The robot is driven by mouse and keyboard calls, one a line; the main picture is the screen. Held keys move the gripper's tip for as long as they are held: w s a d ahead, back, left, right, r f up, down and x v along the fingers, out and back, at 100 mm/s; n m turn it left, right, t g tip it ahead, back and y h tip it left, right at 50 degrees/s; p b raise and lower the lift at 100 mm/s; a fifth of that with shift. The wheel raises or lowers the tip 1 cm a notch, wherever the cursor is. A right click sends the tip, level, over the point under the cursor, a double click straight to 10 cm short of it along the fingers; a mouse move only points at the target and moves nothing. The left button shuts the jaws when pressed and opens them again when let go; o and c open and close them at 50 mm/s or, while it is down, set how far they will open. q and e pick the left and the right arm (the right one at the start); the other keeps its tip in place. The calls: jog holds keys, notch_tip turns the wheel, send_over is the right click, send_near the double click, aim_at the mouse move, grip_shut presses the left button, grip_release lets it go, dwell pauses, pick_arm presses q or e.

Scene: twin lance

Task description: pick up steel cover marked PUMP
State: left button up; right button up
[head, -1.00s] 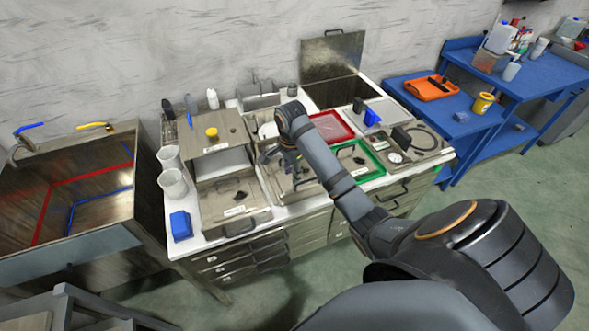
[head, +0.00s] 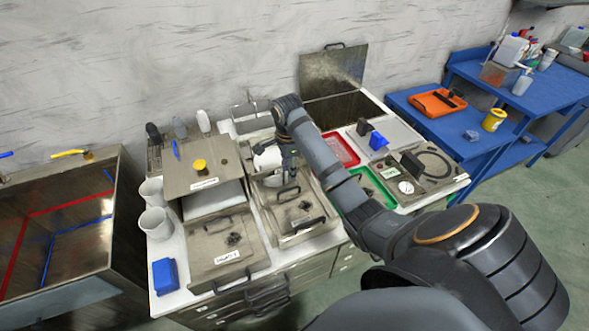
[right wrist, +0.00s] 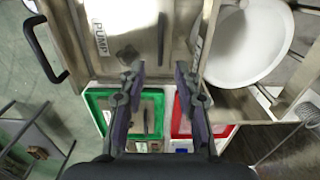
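A steel cover (right wrist: 112,12) with a white PUMP label shows at the upper left of the right wrist view, with a black handle at its left edge. It appears to be the middle steel panel (head: 287,213) in the head view, where its label is too small to read. My right gripper (right wrist: 158,76) is open, its fingers apart with nothing between them. In the head view, my right gripper (head: 277,176) is above the rear part of the middle steel unit, partly hidden by my arm. My left gripper is not in view.
A white round bowl (right wrist: 248,42) lies beside the cover. Green (right wrist: 93,100) and red (right wrist: 227,131) trays lie below it in the wrist view. Another labelled steel cover (head: 222,246), a blue block (head: 165,276) and white cups (head: 156,223) are left on the bench.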

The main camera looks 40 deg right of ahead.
aim_at(295, 205)
notch_tip(295, 205, down, 4)
jog(key=shift+w+d+f+b, duration=0.1)
jog(key=shift+w+b, duration=0.05)
jog(key=shift+b, duration=1.1)
jog(key=shift+f, duration=0.3)
jog(key=f+b, duration=0.4)
jog(key=shift+a+f, duration=0.15)
jog(key=shift+a, duration=0.05)
jog(key=shift+f+b, duration=0.25)
jog(key=shift+b, duration=0.15)
jog(key=shift+r, duration=0.2)
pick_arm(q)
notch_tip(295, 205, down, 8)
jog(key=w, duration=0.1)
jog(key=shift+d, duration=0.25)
pick_arm(e)
grip_shut()
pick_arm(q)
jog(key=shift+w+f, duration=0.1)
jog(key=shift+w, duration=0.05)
